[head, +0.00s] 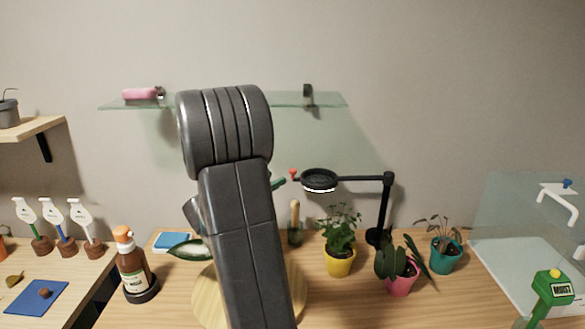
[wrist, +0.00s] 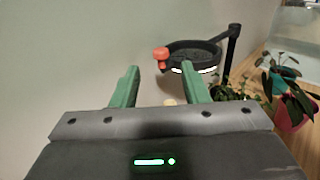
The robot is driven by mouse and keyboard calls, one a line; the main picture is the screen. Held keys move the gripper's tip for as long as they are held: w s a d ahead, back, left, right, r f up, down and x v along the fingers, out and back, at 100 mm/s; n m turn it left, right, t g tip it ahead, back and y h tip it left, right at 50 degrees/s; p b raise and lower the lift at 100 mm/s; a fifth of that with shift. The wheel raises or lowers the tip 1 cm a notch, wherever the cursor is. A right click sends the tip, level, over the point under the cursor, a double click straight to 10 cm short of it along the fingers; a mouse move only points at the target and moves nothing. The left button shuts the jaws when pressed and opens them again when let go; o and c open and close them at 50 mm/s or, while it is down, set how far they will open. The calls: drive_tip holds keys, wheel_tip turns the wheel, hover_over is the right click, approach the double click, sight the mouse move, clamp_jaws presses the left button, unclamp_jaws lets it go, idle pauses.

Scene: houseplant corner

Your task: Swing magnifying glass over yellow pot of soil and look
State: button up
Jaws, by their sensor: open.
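The magnifying glass (head: 320,181) is a round black head with a lit rim on a black jointed arm and post (head: 387,205). In the head view it appears above and slightly left of the yellow pot (head: 339,264), which holds a leafy green plant hiding its soil. A red knob (wrist: 161,55) sticks out from the left of the magnifier's rim. My gripper (wrist: 160,67) is open, its green fingers pointing at the knob. The knob appears between and just beyond the fingertips, with no clear contact. In the head view my arm hides most of the gripper.
A pink pot (head: 400,284) and a teal pot (head: 445,259) with plants stand right of the yellow pot. A brown bottle (head: 131,268) stands at left. A glass shelf (head: 230,101) runs along the wall above. A green moisture meter (head: 553,289) is at far right.

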sight(290, 171)
drive_tip(key=p+x, duration=0.1)
drive_tip(key=x, duration=0.8)
drive_tip(key=shift+p, duration=0.3)
clamp_jaws()
